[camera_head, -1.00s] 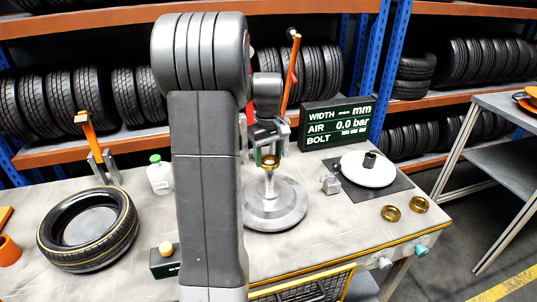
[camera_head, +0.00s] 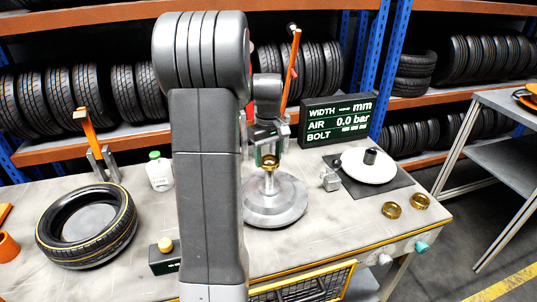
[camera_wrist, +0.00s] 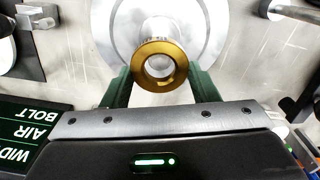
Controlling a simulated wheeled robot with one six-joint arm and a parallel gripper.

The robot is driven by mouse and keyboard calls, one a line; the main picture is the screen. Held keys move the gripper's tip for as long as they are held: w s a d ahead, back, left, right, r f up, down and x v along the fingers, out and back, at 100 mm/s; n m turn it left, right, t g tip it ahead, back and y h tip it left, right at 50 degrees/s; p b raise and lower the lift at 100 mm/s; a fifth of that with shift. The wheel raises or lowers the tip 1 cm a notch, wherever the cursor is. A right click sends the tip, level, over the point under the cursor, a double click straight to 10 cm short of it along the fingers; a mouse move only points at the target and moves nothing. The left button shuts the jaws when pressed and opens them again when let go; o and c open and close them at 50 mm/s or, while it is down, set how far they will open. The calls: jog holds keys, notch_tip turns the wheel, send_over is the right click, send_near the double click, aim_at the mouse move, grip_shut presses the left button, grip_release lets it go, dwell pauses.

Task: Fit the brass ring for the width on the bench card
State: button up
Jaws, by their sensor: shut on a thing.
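My gripper (camera_head: 268,153) is above the round metal stand (camera_head: 276,203) on the bench. It is shut on a brass ring (camera_wrist: 160,65); the ring also shows in the head view (camera_head: 270,161). The ring sits at the top of the stand's post, and I cannot tell whether it is around the post or just above it. Two more brass rings, a left one (camera_head: 391,210) and a right one (camera_head: 419,201), lie at the bench's right front. The bench card (camera_head: 338,120) reads WIDTH with dashes and mm, AIR 0.0 bar, and BOLT with unreadable marks.
A tyre (camera_head: 87,228) lies at the left of the bench. A white bottle (camera_head: 159,172) and a small box with a yellow button (camera_head: 165,250) stand near my arm. A white disc (camera_head: 368,170) rests on a dark mat at the right. Tyre racks stand behind.

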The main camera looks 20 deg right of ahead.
aim_at(269, 175)
jog(key=shift+f+b, duration=2.55)
jog(key=shift+f, duration=1.75)
jog(key=o, duration=1.2)
jog(key=shift+r, duration=0.1)
notch_tip(269, 175, up, 14)
jog(key=shift+f, duration=0.2)
notch_tip(269, 175, down, 14)
jog(key=shift+r+p, duration=0.3)
jog(key=shift+r, duration=0.25)
jog(key=shift+f, duration=0.1)
